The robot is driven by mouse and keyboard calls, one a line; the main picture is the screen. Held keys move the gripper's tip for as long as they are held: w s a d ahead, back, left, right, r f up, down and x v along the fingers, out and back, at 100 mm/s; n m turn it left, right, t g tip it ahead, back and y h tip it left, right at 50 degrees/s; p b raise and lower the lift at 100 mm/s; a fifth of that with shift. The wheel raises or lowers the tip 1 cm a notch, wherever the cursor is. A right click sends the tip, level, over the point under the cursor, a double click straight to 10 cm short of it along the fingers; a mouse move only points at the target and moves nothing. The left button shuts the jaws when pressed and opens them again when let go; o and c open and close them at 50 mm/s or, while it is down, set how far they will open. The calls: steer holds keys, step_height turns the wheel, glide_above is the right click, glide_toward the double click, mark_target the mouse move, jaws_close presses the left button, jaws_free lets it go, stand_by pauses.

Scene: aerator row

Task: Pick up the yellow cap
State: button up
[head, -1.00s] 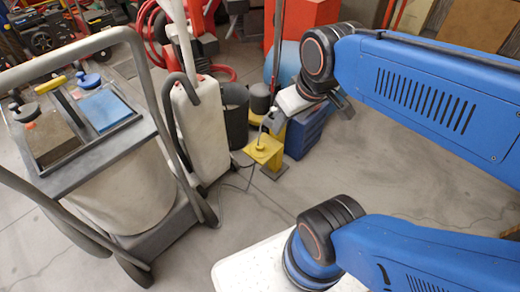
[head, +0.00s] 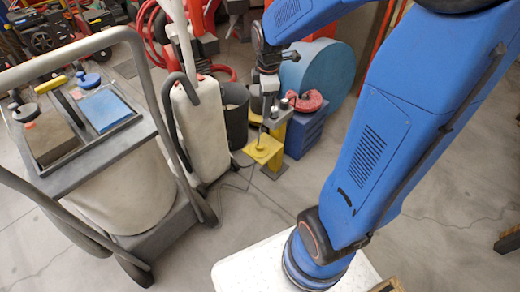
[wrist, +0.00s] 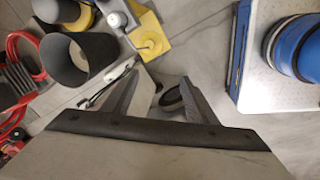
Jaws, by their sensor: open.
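A yellow square piece with a round raised middle (head: 263,149) sits low on the floor side of the machines, in the centre of the head view. It looks like the yellow cap, though I cannot be sure. It also shows in the wrist view (wrist: 150,38), beyond and above the fingertips. My gripper (head: 268,112) points down close above it in the head view. In the wrist view my gripper (wrist: 159,74) has its two fingers spread apart. No object is clearly held between them; a pale surface and a dark ring show behind.
A cart with a tray (head: 70,172) stands at the left, holding a blue block (head: 103,108). A dark bucket (head: 235,115) stands left of my gripper. A blue box (head: 308,133) with a red piece (head: 303,101) stands right.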

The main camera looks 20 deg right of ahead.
steer(key=w+d+f+n+g, duration=0.2)
steer(key=w+f+n, duration=0.55)
steer(key=f, duration=0.45)
glide_above(260, 145)
step_height(260, 145, down, 13)
steer(key=shift+w+f, duration=0.1)
steer(key=shift+f, duration=0.05)
steer(key=shift+s+f, duration=0.2)
steer(key=shift+f, duration=2.45)
steer(key=c, duration=1.1)
